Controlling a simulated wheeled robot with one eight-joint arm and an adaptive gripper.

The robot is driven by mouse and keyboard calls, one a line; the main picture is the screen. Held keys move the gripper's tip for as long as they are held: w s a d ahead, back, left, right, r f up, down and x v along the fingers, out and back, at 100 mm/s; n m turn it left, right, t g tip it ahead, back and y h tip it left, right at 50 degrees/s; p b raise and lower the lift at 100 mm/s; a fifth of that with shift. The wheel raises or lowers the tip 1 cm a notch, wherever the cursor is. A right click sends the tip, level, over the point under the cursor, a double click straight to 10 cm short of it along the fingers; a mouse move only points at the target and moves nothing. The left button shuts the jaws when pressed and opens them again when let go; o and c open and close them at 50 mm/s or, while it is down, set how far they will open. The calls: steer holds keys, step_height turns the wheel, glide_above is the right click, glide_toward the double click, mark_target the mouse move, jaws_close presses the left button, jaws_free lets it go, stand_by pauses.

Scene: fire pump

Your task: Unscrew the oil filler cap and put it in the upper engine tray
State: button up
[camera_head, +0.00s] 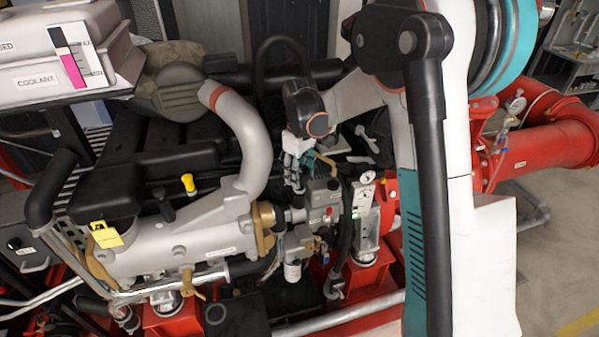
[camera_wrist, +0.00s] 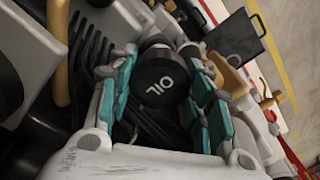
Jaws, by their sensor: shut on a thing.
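The oil filler cap (camera_wrist: 160,82) is round and black with "OIL" in white on its face. In the wrist view it sits between the two teal-padded fingers of my gripper (camera_wrist: 160,72), which is shut on it. A grey rounded part shows just beyond the cap; I cannot tell whether the cap is still seated on a neck. In the head view my gripper (camera_head: 297,183) points down beside the engine's right end, and the cap is too small or hidden to make out. I cannot identify the upper engine tray for certain.
A silver manifold (camera_head: 170,237) and a curved grey pipe (camera_head: 241,137) lie left of my gripper. A yellow-topped dipstick (camera_head: 188,183) stands further left. The coolant tank (camera_head: 60,75) is at upper left. A gauge unit (camera_head: 366,200) and red pipework (camera_head: 540,135) are on the right.

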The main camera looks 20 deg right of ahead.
steer(key=s+r, duration=0.2)
steer(key=s, duration=0.5)
stand_by(0.5)
stand_by(0.3)
steer(key=s+f+m+b, duration=0.2)
steer(key=f+b, duration=0.6)
steer(key=f, duration=0.5)
steer(key=s+f+m+b, duration=0.2)
steer(key=f+m+b, duration=0.3)
steer(key=f+b, duration=0.3)
step_height(320, 180, down, 5)
steer(key=shift+s+r+b, duration=0.1)
steer(key=shift+s+b, duration=0.15)
steer(key=shift+b, duration=0.15)
steer(key=shift+a, duration=0.15)
